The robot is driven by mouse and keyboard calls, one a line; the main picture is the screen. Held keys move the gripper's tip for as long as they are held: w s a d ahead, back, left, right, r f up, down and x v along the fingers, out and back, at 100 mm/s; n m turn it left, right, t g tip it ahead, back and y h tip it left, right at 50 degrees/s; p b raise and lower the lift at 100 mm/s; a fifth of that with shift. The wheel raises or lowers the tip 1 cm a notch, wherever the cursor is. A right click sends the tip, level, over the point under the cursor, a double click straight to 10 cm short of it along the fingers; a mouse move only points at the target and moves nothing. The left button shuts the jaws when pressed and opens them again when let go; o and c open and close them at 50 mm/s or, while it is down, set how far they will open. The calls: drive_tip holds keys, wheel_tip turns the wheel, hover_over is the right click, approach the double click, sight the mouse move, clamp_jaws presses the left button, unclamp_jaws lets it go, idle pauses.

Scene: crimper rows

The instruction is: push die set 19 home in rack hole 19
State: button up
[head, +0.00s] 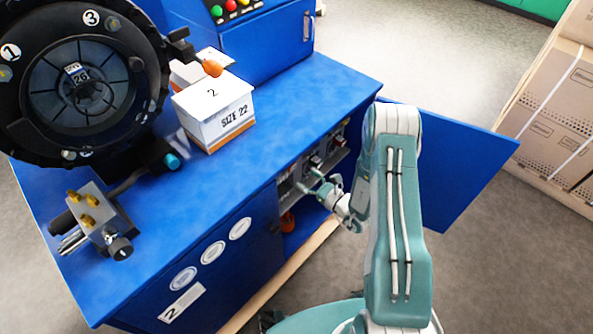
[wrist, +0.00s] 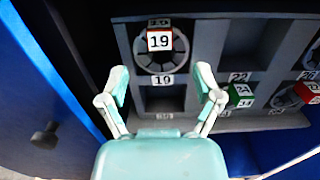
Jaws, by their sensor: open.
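Die set 19 (wrist: 160,40) is a grey round set with a red-edged white tag reading 19. In the wrist view it sits in rack hole 19 of the grey rack (wrist: 209,99), above a label 19. How deep it sits I cannot tell. My gripper (wrist: 161,82) is open and empty, its two fingers spread below and to either side of the die set, apart from it. In the head view my gripper (head: 335,194) reaches into the open cabinet under the blue bench, at the rack, where the die set is hard to make out.
Beside it the rack has an empty hole above label 22, a green-tagged set 24 (wrist: 241,92) and a red-tagged set (wrist: 308,92). An empty hole lies below label 19. The blue cabinet door (head: 445,150) stands open at the right; a blue panel (wrist: 40,100) borders the wrist view's left.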

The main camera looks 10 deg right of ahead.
drive_tip(key=v, duration=0.5)
drive_tip(key=shift+s+d, duration=0.2)
drive_tip(key=shift+s, duration=0.05)
idle(0.3)
